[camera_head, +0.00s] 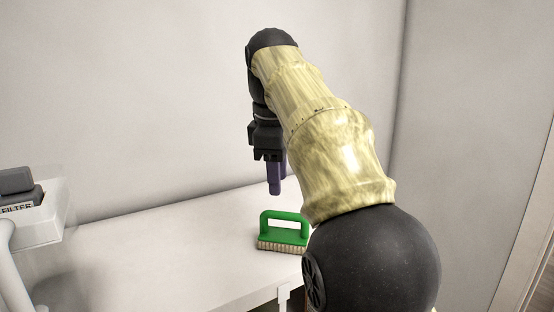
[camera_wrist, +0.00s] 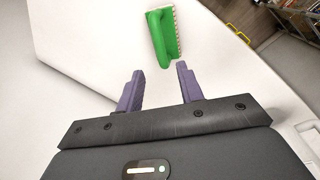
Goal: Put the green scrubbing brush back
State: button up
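The green scrubbing brush (camera_head: 284,231) stands bristles down on the white table, its handle loop upward, near the table's front edge. It also shows in the wrist view (camera_wrist: 164,36), ahead of the fingertips and apart from them. My gripper (camera_head: 276,188) points down above the table, a little above and behind the brush. In the wrist view its two purple fingers (camera_wrist: 159,80) are spread apart with nothing between them. My arm covers part of the area just right of the brush in the head view.
The white table (camera_head: 165,262) is clear around the brush. A white container labelled FILTER (camera_head: 30,222) stands at the left. Walls rise behind and to the right. A wire rack (camera_wrist: 300,18) with a yellow handle nearby (camera_wrist: 239,34) shows at the wrist view's upper right.

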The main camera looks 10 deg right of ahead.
notch_tip(320, 180, up, 2)
jog(key=shift+s+a+r, duration=0.1)
jog(key=shift+s, duration=0.05)
dwell(0.6)
